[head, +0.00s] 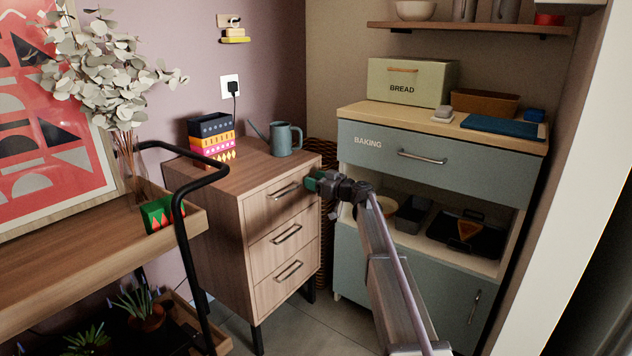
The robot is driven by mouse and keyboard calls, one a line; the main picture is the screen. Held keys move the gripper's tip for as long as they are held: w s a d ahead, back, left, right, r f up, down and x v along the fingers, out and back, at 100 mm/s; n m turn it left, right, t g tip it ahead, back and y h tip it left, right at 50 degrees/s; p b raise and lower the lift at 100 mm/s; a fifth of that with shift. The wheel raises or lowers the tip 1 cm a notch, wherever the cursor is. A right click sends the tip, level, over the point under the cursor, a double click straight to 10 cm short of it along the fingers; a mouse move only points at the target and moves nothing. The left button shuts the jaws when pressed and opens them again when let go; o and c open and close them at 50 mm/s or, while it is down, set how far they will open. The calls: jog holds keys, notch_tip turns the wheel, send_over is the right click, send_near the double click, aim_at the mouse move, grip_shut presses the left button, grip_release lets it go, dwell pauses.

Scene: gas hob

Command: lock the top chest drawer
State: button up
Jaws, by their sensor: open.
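The wooden chest (226,225) stands against the wall, left of centre. Its top drawer (262,207) looks closed and flush with the two drawers below, and has a dark bar handle (285,191). My gripper (313,182) is open at the upper right part of the top drawer's front, right of the handle. A green part shows at its tip; I cannot tell whether this is the gripper or something at the drawer. I cannot tell whether the gripper touches the drawer. No lock or key is clear to see; the gripper covers that corner.
A blue-grey watering can (282,140) and stacked patterned boxes (212,138) stand on the chest. A trolley with a black rail (183,190) is close on the left. A blue-grey cabinet (432,165) marked BAKING stands right, with a wicker basket (326,240) in the gap.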

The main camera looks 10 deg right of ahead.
jog(key=c, duration=0.9)
jog(key=shift+m, duration=0.3)
jog(key=m, duration=1.7)
jog(key=shift+m, duration=0.3)
